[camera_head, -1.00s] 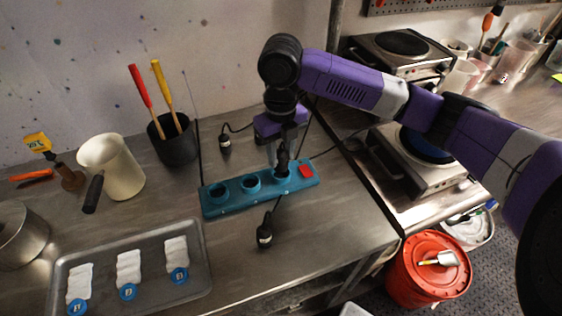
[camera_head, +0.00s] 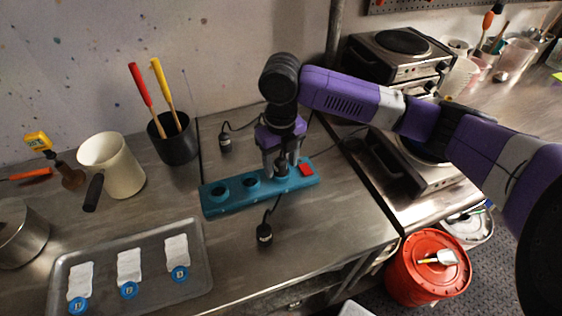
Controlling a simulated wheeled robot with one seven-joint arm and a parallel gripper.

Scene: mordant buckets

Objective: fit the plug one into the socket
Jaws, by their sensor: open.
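The teal socket block (camera_head: 213,207) lies on the metal bench with several round sockets in a row and a red switch (camera_head: 306,170) at its right end. A black plug (camera_head: 281,169) stands at the right-hand socket, between my fingers; how deep it sits is not clear. My gripper (camera_head: 281,164) is open, pointing down around this plug. I cannot tell which plug is plug one. The two left sockets look empty.
A black cup (camera_head: 174,148) with red and yellow tools and a cream jug (camera_head: 118,168) stand left. A metal tray (camera_head: 145,300) is at the front left. Hot plates (camera_head: 440,178) stand right, a red bucket (camera_head: 405,277) below. The bench front right is clear.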

